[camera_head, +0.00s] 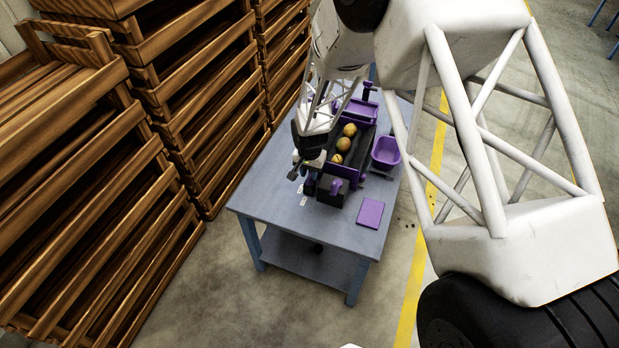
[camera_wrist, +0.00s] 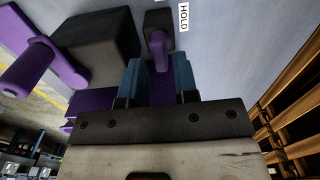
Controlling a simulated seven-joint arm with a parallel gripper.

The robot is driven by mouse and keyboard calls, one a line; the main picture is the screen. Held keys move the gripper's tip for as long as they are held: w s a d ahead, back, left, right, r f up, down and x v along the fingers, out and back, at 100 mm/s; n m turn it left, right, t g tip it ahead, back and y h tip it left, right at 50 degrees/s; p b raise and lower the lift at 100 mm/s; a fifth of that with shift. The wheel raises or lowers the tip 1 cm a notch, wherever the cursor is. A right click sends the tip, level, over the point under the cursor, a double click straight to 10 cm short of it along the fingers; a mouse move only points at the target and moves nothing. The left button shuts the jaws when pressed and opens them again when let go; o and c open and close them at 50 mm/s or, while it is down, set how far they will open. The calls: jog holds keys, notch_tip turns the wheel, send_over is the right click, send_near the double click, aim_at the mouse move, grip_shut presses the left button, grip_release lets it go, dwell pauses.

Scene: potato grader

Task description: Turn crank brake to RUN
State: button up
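In the wrist view a purple lever (camera_wrist: 158,48) stands out from a dark mount, beside a white label (camera_wrist: 184,17) reading HOLD. I take this lever to be the crank brake. No RUN label is readable. My gripper (camera_wrist: 158,68) has its two blue fingers apart, one on each side of the lever's near end. Firm contact is not visible. In the head view my arm reaches down to the left side of the grader (camera_head: 338,187), and its fingertips are too small to make out.
A purple crank-like handle (camera_wrist: 40,62) and dark block (camera_wrist: 98,45) are left of my gripper. The blue table (camera_head: 270,208) also bears a purple bin (camera_head: 386,151) and a flat purple piece (camera_head: 370,213). Potatoes (camera_head: 344,142) lie in the grader. Wooden crates (camera_head: 190,80) stand close left.

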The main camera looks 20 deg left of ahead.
jog(key=shift+r, duration=0.6)
jog(key=shift+d+r, duration=0.1)
jog(key=shift+r, duration=0.1)
jog(key=s+d+r+t, duration=0.1)
jog(key=s+d+r, duration=0.1)
jog(key=d+r, duration=1.1)
jog(key=s+d+r, duration=0.2)
jog(key=d+r, duration=0.9)
jog(key=r, duration=0.4)
jog(key=s+d+r+t, duration=0.1)
jog(key=s+d+r, duration=0.9)
jog(key=s+d, duration=0.25)
jog(key=s+d+r, duration=0.3)
jog(key=s+d, duration=0.5)
jog(key=s, duration=0.5)
jog(key=shift+s+d+m+t, duration=0.25)
jog(key=shift+s+m+t, duration=0.05)
jog(key=shift+s, duration=0.05)
